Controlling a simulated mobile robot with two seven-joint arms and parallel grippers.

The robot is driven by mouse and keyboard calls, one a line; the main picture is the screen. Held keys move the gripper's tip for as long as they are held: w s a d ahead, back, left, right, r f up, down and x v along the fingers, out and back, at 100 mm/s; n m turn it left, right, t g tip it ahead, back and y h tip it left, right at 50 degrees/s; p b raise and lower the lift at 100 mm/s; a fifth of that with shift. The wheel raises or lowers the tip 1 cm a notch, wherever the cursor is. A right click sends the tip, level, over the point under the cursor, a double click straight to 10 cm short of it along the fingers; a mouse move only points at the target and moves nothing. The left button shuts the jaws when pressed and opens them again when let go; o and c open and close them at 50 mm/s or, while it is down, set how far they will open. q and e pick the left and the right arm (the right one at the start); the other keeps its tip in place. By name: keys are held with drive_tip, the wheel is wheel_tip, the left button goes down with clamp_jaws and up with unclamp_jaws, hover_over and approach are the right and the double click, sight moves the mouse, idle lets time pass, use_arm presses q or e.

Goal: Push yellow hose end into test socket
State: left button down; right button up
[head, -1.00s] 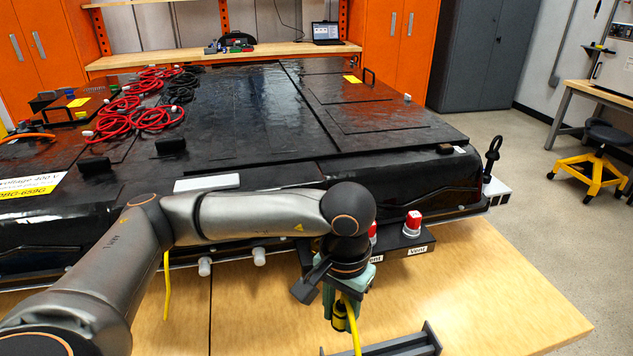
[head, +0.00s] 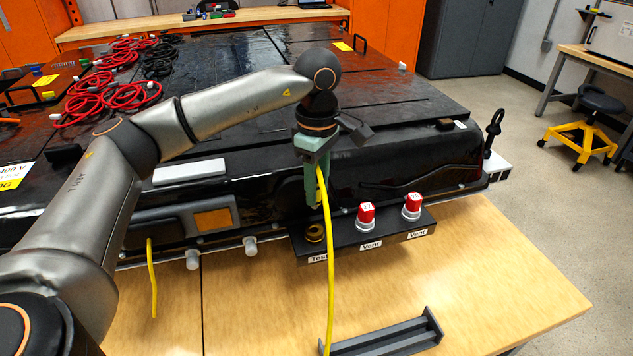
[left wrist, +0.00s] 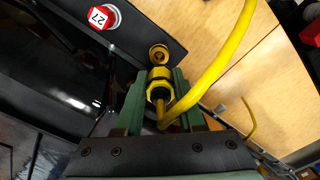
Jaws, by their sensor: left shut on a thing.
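My left gripper (head: 312,192), with green fingers, points down just above the test socket (head: 315,233). The socket is a brass-coloured round opening on the black block, over a partly readable "Tes" label. In the left wrist view the fingers (left wrist: 160,92) are shut on the yellow hose end (left wrist: 159,80). The hose end points toward the socket (left wrist: 158,54), close to it and roughly in line; a small gap seems to show. In the head view the fingers mostly hide the hose end, and the yellow hose (head: 328,265) hangs down past the block. My right gripper is not in view.
Two red-capped vent ports (head: 365,216) (head: 411,206) stand right of the socket on the same black block (head: 395,232). The large black battery pack (head: 400,165) rises behind. A dark grey holder (head: 385,338) lies on the wooden table (head: 490,270), whose right part is clear.

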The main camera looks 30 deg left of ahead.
sight(316, 208)
use_arm(q)
drive_tip(key=shift+w+a+n, duration=0.1)
drive_tip(key=shift+a+n, duration=0.1)
drive_tip(key=shift+n, duration=0.1)
wheel_tip(316, 208, down, 5)
drive_tip(key=b, duration=0.4)
drive_tip(key=shift+r, duration=0.1)
drive_tip(key=shift+f, duration=0.3)
idle(0.8)
drive_tip(key=shift+f+b, duration=0.3)
drive_tip(key=shift+f, duration=0.4)
idle(0.5)
drive_tip(key=c, duration=1.1)
unclamp_jaws()
clamp_jaws()
